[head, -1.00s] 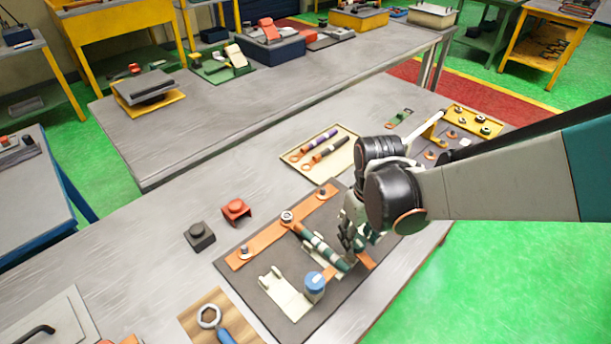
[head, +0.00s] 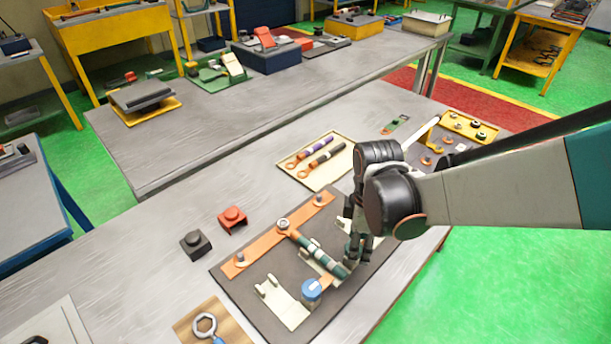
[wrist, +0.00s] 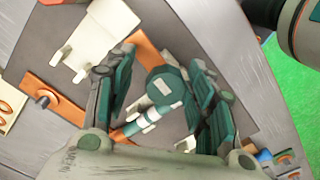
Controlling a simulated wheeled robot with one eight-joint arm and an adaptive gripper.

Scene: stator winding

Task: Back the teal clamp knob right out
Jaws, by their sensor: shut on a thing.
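The teal clamp knob (wrist: 167,84) shows in the wrist view as a faceted teal head with a pale rectangular mark on top.
A cream bracket (head: 284,302) and a blue-capped post (head: 311,290) stand near the gripper on the mat. A red block (head: 232,220) and a dark block (head: 196,244) sit left of it. A cream tray (head: 313,179) with two tools lies behind.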

